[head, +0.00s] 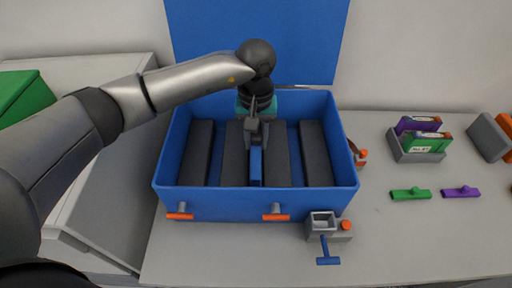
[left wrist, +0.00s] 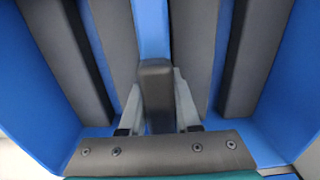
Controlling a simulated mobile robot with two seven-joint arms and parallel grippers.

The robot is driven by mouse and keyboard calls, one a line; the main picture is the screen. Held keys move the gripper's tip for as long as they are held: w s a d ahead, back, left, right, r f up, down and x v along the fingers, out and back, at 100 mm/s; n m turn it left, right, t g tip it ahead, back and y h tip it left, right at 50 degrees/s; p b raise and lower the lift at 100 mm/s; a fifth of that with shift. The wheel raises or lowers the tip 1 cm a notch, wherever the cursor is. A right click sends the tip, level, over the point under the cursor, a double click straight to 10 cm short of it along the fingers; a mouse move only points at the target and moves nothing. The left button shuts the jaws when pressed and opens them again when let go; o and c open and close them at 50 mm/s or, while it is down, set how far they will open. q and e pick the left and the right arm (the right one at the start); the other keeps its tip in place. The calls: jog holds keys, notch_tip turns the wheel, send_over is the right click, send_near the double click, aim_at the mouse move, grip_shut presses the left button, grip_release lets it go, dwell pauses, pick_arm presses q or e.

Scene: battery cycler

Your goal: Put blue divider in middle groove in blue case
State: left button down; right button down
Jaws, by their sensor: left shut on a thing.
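The blue case (head: 340,178) stands open on the table, with several dark grey blocks (head: 318,150) lying front to back inside it. The blue divider (head: 256,167) lies lengthwise between the two middle blocks; it also shows in the left wrist view (left wrist: 152,30). My left gripper (head: 257,133) is over the middle of the case, its fingers (left wrist: 158,105) shut on a dark grip part in line with the divider. The gripper hides the divider's far end. I cannot tell how deep the divider sits. My right gripper is out of view.
The blue lid (head: 210,30) stands upright behind the case. A grey device with a blue lever (head: 327,250) stands at the front right. A holder with purple and green packs (head: 424,142) and green (head: 410,194) and purple (head: 461,192) clips are at right. A green box (head: 22,95) is at left.

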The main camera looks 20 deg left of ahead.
pick_arm(q)
jog(key=shift+f, duration=1.55)
jog(key=c, duration=0.6)
grip_release()
jog(key=shift+f, duration=0.1)
notch_tip(320, 180, up, 12)
jog(key=shift+r+p, duration=0.15)
jog(key=shift+p, duration=0.15)
